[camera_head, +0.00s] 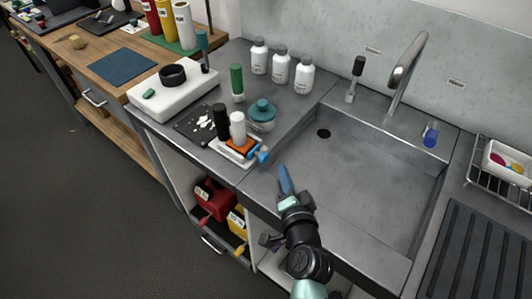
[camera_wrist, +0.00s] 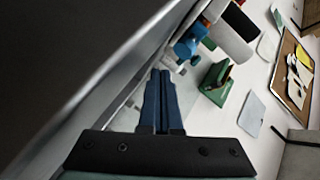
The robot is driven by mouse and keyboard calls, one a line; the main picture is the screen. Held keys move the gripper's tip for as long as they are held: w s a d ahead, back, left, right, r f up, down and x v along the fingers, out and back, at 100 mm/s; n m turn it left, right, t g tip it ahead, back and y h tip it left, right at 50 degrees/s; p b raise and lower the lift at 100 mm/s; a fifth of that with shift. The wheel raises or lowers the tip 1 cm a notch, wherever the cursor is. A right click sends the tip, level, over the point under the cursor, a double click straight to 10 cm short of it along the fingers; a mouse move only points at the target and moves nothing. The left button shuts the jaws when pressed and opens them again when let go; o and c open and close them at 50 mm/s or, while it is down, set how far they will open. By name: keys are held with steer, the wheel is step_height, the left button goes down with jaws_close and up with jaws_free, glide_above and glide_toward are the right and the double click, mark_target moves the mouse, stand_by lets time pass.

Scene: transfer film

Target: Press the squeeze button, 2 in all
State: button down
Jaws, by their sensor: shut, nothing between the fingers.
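My gripper (camera_head: 283,170) is shut and empty, with its blue fingers raised over the counter edge in front of the sink. Its shut fingers also show in the wrist view (camera_wrist: 161,74). An orange and white device (camera_head: 238,148) with a blue part (camera_head: 262,154) at its right end sits on the counter, left of my fingertips and apart from them. The blue part also shows in the wrist view (camera_wrist: 191,42), beyond the fingertips. A white unit (camera_head: 180,98) farther left carries a small green button (camera_head: 148,94) and a black ring (camera_head: 173,75). I cannot tell which part is the squeeze button.
A black bottle (camera_head: 221,122), a white bottle (camera_head: 238,128) and a teal-lidded jar (camera_head: 262,115) stand close around the device. Three white bottles (camera_head: 280,66) stand behind. The sink (camera_head: 350,170) lies to the right, with a tall faucet (camera_head: 407,72). Its basin is mostly clear.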

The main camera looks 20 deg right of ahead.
mark_target(270, 174)
steer(key=shift+w+a+p, duration=0.3)
steer(key=shift+w+a, duration=0.4)
steer(key=shift+w, duration=0.2)
steer(key=shift+w, duration=0.1)
stand_by(1.4)
steer(key=shift+w+a, duration=0.25)
steer(key=shift+w+a+p, duration=0.45)
steer(key=shift+w, duration=0.05)
stand_by(1.2)
steer(key=shift+s+f, duration=0.1)
steer(key=shift+s+d+b, duration=0.5)
steer(key=shift+s+b, duration=0.05)
steer(key=shift+s+d, duration=0.2)
